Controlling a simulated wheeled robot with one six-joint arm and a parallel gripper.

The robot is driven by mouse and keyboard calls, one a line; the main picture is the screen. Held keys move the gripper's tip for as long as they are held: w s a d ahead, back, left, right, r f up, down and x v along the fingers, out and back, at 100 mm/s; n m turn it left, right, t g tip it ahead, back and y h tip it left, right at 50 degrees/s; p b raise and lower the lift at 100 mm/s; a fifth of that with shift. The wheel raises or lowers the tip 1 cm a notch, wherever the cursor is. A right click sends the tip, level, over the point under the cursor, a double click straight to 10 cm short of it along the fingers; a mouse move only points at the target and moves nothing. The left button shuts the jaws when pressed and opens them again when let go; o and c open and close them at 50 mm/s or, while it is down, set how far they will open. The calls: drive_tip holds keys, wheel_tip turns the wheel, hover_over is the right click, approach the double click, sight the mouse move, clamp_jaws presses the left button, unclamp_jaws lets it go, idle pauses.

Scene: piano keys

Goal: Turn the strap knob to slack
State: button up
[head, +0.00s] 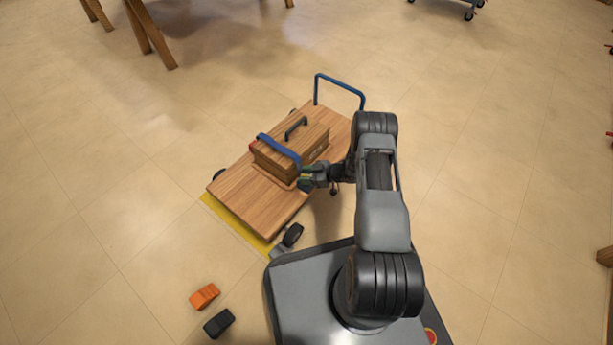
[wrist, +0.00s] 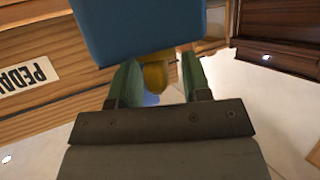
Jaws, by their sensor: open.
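A wooden box (head: 311,143) with a dark handle on top lies on a wooden trolley. A blue strap (head: 279,149) runs over the box and fills the top of the wrist view (wrist: 145,25). A yellow knob (wrist: 155,75) shows below the strap in the wrist view, its upper part hidden by the strap. My gripper (head: 310,178) is at the near side of the box. In the wrist view its two green fingers (wrist: 160,86) are open, one on each side of the knob, with gaps visible. I cannot tell how the knob is turned.
The trolley deck (head: 247,196) has a blue push handle (head: 340,90) at its far end and a yellow floor marking (head: 232,224) along its near edge. An orange block (head: 205,296) and a black block (head: 219,322) lie on the floor. The floor left of the trolley is clear.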

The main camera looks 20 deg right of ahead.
clamp_jaws()
idle(0.4)
